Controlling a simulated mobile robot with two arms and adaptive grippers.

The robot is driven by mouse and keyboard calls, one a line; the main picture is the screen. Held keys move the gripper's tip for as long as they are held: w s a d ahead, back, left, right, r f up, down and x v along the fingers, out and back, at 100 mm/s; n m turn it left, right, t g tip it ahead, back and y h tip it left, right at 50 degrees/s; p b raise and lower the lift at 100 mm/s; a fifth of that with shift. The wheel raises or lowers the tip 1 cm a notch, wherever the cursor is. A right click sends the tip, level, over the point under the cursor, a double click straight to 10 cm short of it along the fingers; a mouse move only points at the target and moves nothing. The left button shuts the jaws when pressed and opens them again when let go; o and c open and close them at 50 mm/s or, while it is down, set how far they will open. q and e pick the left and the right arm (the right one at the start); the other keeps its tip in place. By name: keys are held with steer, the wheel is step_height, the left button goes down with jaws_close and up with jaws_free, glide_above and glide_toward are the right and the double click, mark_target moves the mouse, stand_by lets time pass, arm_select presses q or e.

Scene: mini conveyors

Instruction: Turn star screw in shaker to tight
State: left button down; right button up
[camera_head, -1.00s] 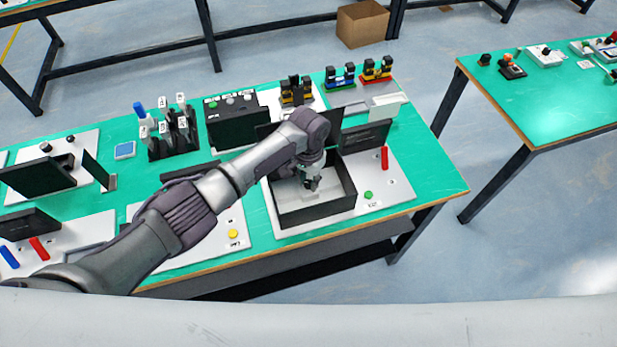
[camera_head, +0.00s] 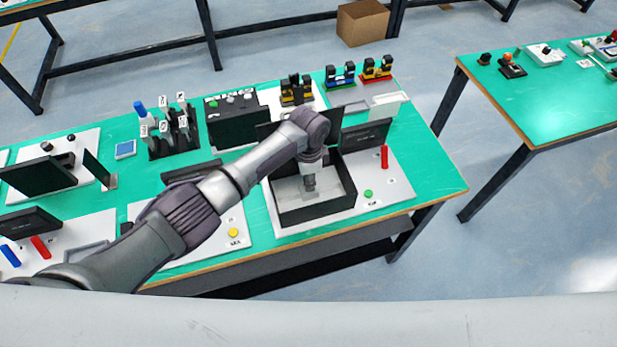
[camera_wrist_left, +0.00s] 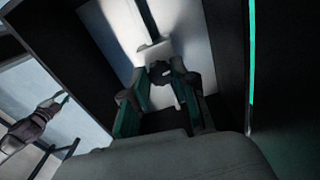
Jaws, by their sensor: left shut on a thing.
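The shaker is an open box with black walls (camera_head: 337,208) and a pale floor, near the front right of the green table. My left gripper (camera_head: 310,194) reaches down into it from above and hides part of the floor. In the left wrist view my left gripper (camera_wrist_left: 160,85) is shut on a small dark piece, which looks like the star screw (camera_wrist_left: 159,70). The screw's shape is mostly hidden between the fingers, and how tight it sits cannot be told. My right gripper does not show.
A red upright handle (camera_head: 384,157) and a green button (camera_head: 368,194) stand right of the shaker. A black panel (camera_head: 366,136) rises behind it. A yellow button (camera_head: 234,232) lies to the left. The shaker's walls stand close around my gripper.

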arm_select(q)
steer(key=shift+m, duration=0.5)
steer(key=c, duration=0.9)
jaws_free()
step_height(320, 180, up, 12)
